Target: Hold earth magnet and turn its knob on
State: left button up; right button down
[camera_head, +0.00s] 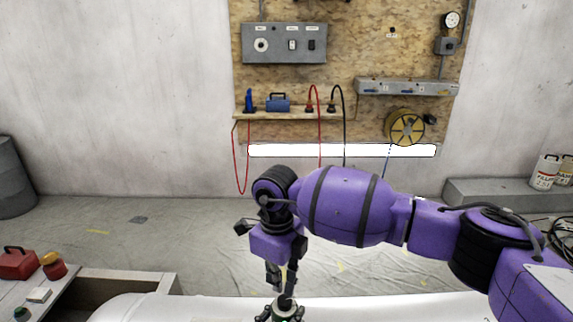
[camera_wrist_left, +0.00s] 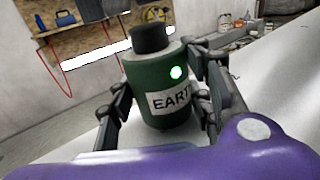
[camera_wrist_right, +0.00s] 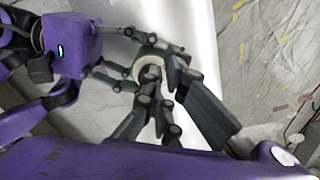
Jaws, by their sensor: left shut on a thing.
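The earth magnet (camera_wrist_left: 168,88) is a dark green cylinder with a white label reading "EART", a lit green lamp and a black knob (camera_wrist_left: 152,38) on top. It stands upright. My left gripper (camera_wrist_left: 163,105) is shut on its body, with fingers on both sides. In the head view only the magnet's top (camera_head: 286,308) shows at the bottom edge. My right gripper (camera_head: 282,285) points down over the knob with its fingers apart. In the right wrist view its fingers (camera_wrist_right: 165,82) partly cover the magnet's top. No right finger shows at the knob in the left wrist view.
A white surface (camera_head: 150,308) lies beneath the magnet. A bench with a red toolbox (camera_head: 18,263) and a red button (camera_head: 53,266) stands at the left. The sheeted floor is largely clear. A shelf (camera_head: 290,115) with cables hangs on the back wall.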

pick_arm(q)
jog(key=shift+s+d, duration=0.15)
pick_arm(e)
jog(key=r, duration=0.4)
jog(key=shift+a, duration=0.2)
pick_arm(q)
jog(key=shift+d+f, duration=0.1)
pick_arm(e)
jog(key=shift+s+a+f, duration=0.15)
jog(key=shift+f, duration=0.8)
jog(key=shift+s+a+f, duration=0.15)
jog(key=shift+a+f, duration=0.05)
jog(key=shift+f, duration=0.7)
jog(key=shift+s+a+f, duration=0.15)
jog(key=shift+f, duration=0.8)
pick_arm(q)
jog(key=shift+s, duration=0.1)
pick_arm(e)
jog(key=shift+f, duration=0.3)
